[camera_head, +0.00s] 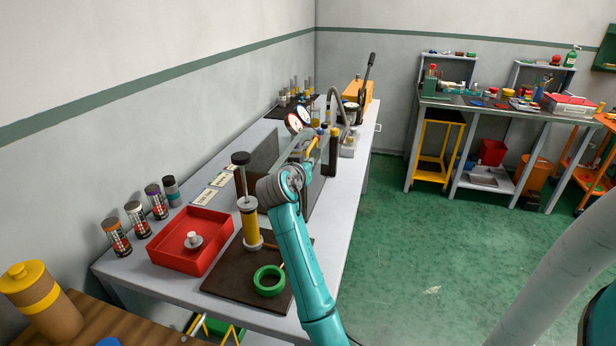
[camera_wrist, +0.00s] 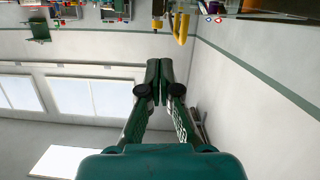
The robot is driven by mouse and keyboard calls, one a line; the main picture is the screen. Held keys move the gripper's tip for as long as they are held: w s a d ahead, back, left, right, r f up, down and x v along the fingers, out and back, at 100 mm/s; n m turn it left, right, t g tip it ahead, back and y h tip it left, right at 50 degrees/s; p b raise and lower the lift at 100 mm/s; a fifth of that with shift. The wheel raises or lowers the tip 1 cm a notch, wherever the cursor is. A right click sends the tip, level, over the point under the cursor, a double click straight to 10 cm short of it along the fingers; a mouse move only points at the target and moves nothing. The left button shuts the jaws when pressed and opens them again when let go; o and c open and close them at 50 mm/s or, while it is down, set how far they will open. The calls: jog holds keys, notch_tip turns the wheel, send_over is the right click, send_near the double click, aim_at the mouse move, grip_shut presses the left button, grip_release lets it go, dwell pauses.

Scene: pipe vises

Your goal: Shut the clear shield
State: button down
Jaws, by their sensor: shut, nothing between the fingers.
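A grey, partly see-through panel (camera_head: 292,149) stands tilted at the station in the middle of the bench, behind my arm's wrist. It looks like the clear shield, but its edges are hard to make out and I cannot tell how far open it is. Dark brown uprights (camera_head: 332,152) stand beside it. My gripper (camera_wrist: 160,68) shows in the wrist view with its two dark green fingers together and nothing between them. In the head view my arm hides most of the gripper, so I cannot tell whether it touches the panel.
A red tray (camera_head: 186,262) holding a small pale part, a yellow cylinder with a plunger (camera_head: 251,225) and a green ring (camera_head: 269,281) are at the bench's near end. Green floor on the right is free.

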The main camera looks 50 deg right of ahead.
jog(key=v, duration=0.9)
jog(key=shift+a, duration=0.3)
jog(key=shift+s, duration=0.2)
